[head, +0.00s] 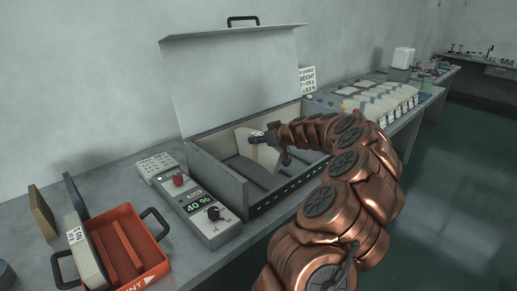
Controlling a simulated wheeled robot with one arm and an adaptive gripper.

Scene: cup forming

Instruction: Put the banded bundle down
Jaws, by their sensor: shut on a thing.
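A pale cream bundle (265,155) stands roughly on edge inside an open grey metal box (222,185). My gripper (268,144) reaches in from the right and is shut on the bundle near its top. Part of the bundle is hidden by the gripper. The band on it is too small to make out. Dark grey curved surfaces lie below and beside the bundle in the box. I cannot tell whether the bundle touches them.
The box's lid (238,80) stands open behind it. A control panel (210,215) reading 40 % is at the box's left. An orange tray (128,240) with handles sits further left. Several pale labelled bundles (385,103) stand on the bench at right. My arm crosses the box's right front.

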